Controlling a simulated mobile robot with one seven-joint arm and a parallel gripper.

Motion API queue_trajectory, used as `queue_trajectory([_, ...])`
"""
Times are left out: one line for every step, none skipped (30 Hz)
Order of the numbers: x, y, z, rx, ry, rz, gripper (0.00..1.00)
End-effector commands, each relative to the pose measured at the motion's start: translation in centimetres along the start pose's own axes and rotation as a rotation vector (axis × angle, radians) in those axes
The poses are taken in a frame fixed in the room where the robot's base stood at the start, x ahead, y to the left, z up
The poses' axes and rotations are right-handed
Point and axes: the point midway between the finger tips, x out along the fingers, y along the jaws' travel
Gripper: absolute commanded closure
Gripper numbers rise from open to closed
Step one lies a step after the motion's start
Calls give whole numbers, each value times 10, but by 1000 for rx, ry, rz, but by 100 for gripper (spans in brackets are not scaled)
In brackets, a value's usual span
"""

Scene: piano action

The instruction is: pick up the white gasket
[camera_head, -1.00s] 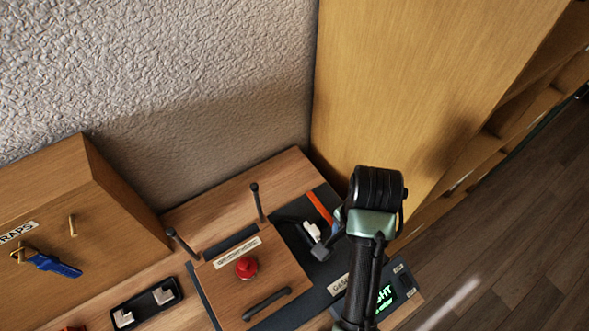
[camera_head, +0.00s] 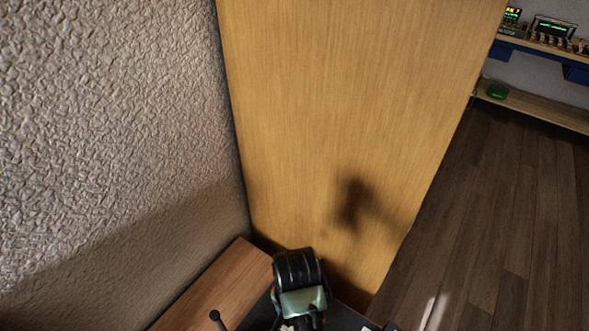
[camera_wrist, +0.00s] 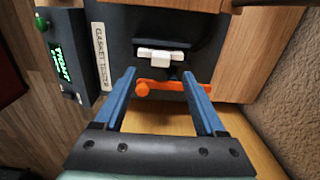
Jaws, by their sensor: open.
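A white piece (camera_wrist: 160,56), which looks like the white gasket, shows in the upper middle of the wrist view, against a dark panel. My gripper (camera_wrist: 159,74) has its two blue fingers spread apart, with nothing clamped between them. Its fingertips point toward the white piece, which appears just beyond them and between them. In the head view only my dark wrist shows at the bottom edge; the fingers and the white piece cannot be made out there.
An orange bar (camera_wrist: 172,86) lies across the space between the fingers in the wrist view. A label plate (camera_wrist: 101,56) and a green-lit display (camera_wrist: 60,62) are at left. In the head view, a tall wooden panel (camera_head: 340,110) and a rough wall (camera_head: 110,120) stand close by.

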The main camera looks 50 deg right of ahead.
Motion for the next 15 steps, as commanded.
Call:
queue_trajectory([2, 1, 0, 1, -1, 1, 28])
queue_trajectory([4, 1, 0, 1, -2, 2, 28])
queue_trajectory([6, 1, 0, 1, -2, 2, 28])
queue_trajectory([8, 1, 1, 1, -2, 3, 28])
queue_trajectory([11, 1, 1, 1, -3, 3, 28])
queue_trajectory([16, 1, 2, 1, -4, 4, 28])
queue_trajectory([20, 1, 2, 1, -3, 4, 28])
queue_trajectory([24, 0, 2, 1, -4, 4, 28])
queue_trajectory([30, 0, 2, 1, -4, 4, 28])
queue_trajectory([34, 0, 2, 1, -3, 3, 28])
queue_trajectory([39, 0, 2, 1, -3, 4, 28])
queue_trajectory([44, 0, 2, 1, -2, 2, 28])
queue_trajectory([47, 0, 2, 1, -2, 3, 28])
queue_trajectory([50, 0, 2, 1, -1, 1, 28])
queue_trajectory([52, 0, 2, 1, -1, 1, 28])
